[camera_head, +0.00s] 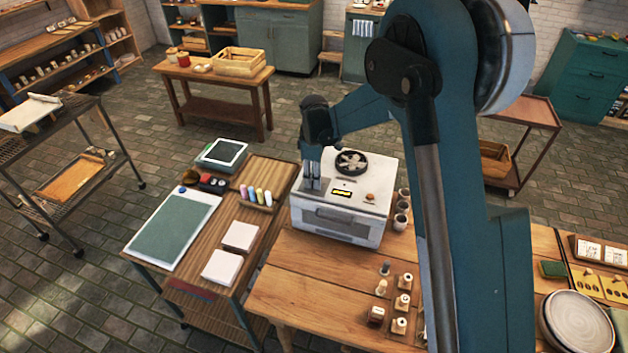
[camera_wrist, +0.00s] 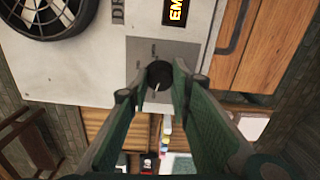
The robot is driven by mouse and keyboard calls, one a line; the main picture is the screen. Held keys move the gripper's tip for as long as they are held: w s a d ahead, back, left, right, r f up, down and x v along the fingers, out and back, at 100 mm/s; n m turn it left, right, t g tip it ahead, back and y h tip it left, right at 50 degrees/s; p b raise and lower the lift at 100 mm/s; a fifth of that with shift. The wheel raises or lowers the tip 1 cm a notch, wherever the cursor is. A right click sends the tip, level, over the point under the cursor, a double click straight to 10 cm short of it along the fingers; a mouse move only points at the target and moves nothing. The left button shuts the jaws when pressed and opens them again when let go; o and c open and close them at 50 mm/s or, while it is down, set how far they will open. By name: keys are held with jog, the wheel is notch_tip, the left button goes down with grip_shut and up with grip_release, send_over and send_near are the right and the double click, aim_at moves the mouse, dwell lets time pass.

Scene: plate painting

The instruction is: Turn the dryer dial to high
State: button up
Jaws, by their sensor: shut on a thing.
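The dryer (camera_head: 340,226) is a pale box with a round black fan grille (camera_head: 351,163) on top, a small yellow-lit display and an orange knob. It stands on the wooden table. Its dark round dial (camera_wrist: 159,74) shows in the wrist view on a grey panel, with a short white pointer mark and small ticks around it. My gripper (camera_wrist: 160,84) points down at the panel, its two fingers closed on either side of the dial. In the head view my gripper (camera_head: 313,183) is at the left of the dryer top and hides the dial. The tick labels are too small to read.
Small cups (camera_head: 401,210) stand close at the dryer's right. Left of it, a side table holds white tiles (camera_head: 240,237), coloured bottles (camera_head: 257,195) and a green mat (camera_head: 172,228). Small stamps or jars (camera_head: 400,302) stand in front. My arm fills the right centre.

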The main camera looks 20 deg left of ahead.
jog(key=m+b, duration=0.2)
jog(key=m, duration=0.1)
jog(key=shift+f, duration=0.15)
jog(key=m+b, duration=0.2)
jog(key=m, duration=0.1)
jog(key=shift+m, duration=0.3)
jog(key=m+b, duration=0.2)
jog(key=m, duration=0.1)
jog(key=shift+m, duration=0.4)
jog(key=m+b, duration=0.1)
jog(key=m, duration=0.2)
jog(key=shift+d+m, duration=0.1)
jog(key=shift+m, duration=0.2)
jog(key=m+b, duration=0.1)
jog(key=m, duration=0.2)
jog(key=shift+w+m, duration=0.1)
jog(key=shift+m, duration=0.2)
jog(key=m+b, duration=0.1)
jog(key=m, duration=0.2)
jog(key=shift+m, duration=0.3)
jog(key=m+b, duration=0.1)
jog(key=m, duration=0.5)
jog(key=shift+m, duration=0.3)
